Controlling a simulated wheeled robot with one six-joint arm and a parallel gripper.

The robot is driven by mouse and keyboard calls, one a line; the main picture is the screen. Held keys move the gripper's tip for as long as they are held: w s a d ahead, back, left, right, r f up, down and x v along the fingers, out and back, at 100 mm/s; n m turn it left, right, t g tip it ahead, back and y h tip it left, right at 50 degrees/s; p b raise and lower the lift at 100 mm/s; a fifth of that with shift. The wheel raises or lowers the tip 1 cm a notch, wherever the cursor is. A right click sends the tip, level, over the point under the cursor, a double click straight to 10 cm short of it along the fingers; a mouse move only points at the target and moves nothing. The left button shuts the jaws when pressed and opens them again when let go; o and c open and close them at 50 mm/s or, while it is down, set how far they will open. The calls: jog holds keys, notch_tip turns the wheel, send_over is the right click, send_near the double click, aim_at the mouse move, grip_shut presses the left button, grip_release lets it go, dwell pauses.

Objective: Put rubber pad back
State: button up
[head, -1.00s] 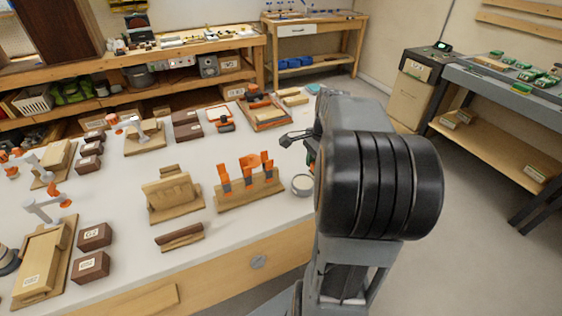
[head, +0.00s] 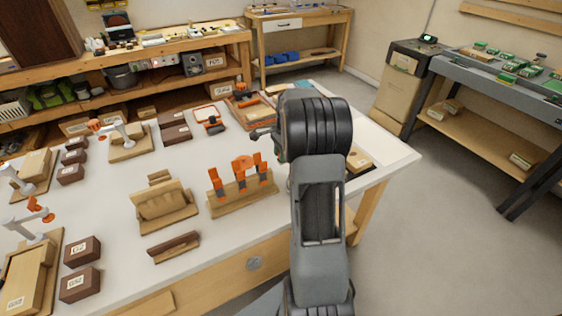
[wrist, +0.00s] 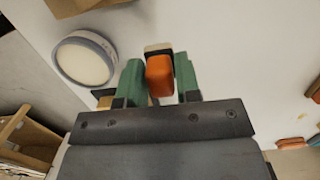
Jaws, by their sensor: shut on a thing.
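My gripper (wrist: 158,82) shows in the wrist view with its two green fingers shut on an orange piece (wrist: 160,77) that has a pale end. I cannot tell whether this piece is the rubber pad. The gripper is above the white bench top, beside a round pale dish (wrist: 84,62) and apart from it. In the head view my arm hides most of the gripper and the held piece. A wooden rack (head: 243,196) with several orange clamps stands to the left of my arm.
A slotted wooden block (head: 164,205) and a small brown-topped block (head: 174,247) lie left of the rack. An orange-framed tray (head: 250,108) is behind. Small wooden pieces (head: 358,160) lie near the bench's right end. The bench corner (head: 400,155) is bare.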

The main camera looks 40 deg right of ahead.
jog(key=shift+w+f, duration=0.4)
jog(key=shift+f, duration=1.6)
jog(key=shift+f, duration=0.1)
jog(key=o, duration=0.8)
jog(key=shift+o, duration=0.2)
